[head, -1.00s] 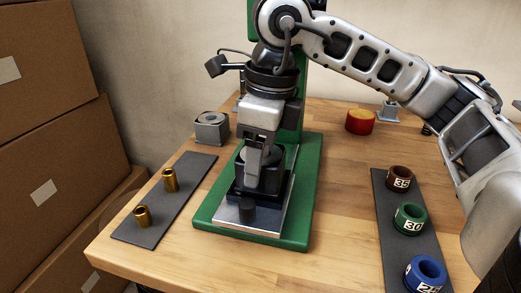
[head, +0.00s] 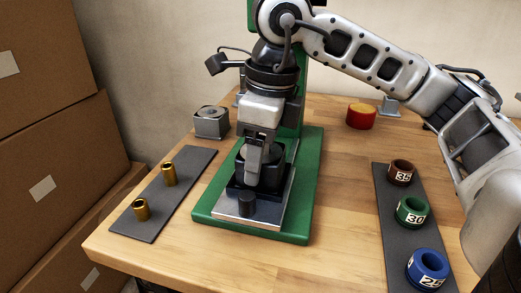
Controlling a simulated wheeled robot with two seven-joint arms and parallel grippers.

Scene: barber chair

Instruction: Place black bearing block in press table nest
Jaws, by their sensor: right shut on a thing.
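The black bearing block (head: 272,174) sits low at the press table, upright, in or right over the dark nest (head: 235,189); I cannot tell whether it is fully seated. My right gripper (head: 256,174) comes down from above and is shut on the block, covering part of it. The nest is on a bright metal plate (head: 225,208) on the press's green base (head: 301,200). A short black knob (head: 246,204) stands at the plate's front. My left gripper is not in view.
A dark mat (head: 150,215) with two brass bushings (head: 169,174) lies left. A grey block (head: 211,122) stands behind it. Numbered brown, green and blue rings (head: 411,211) stand on a right mat. A red-yellow button (head: 361,116) is behind. Cardboard boxes (head: 45,120) line the left.

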